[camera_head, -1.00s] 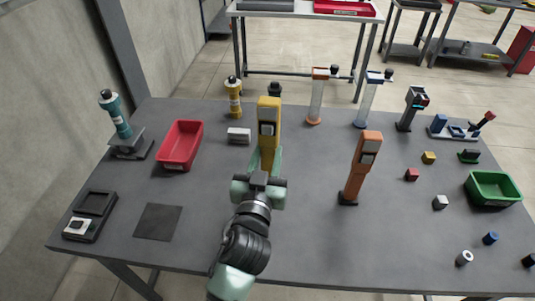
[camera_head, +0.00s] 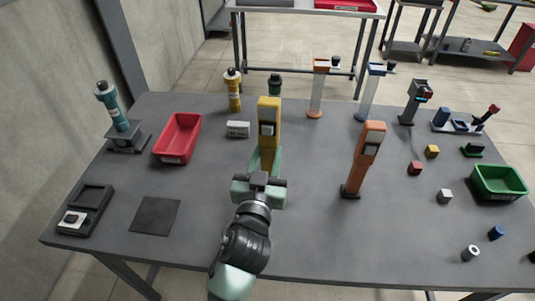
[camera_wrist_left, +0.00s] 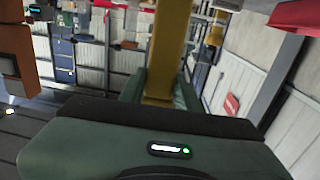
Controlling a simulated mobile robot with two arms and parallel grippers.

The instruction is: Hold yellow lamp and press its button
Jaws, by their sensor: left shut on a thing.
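The yellow lamp (camera_head: 269,122) stands upright near the middle of the table, with a pale panel on its upper front that may hold the button. My left gripper (camera_head: 266,165) is shut on the lower part of the yellow lamp. In the left wrist view the yellow lamp (camera_wrist_left: 166,50) rises between the green fingers, and its top is out of that picture. The lamp's base is hidden behind the gripper in the head view. My right gripper is not in view.
An orange lamp (camera_head: 365,155) stands to the right on the grey table (camera_head: 310,240). A red bin (camera_head: 158,153) and a small white-grey block (camera_head: 238,129) are to the left. A green bin (camera_head: 475,184) and several small blocks are at the right. The front middle is clear.

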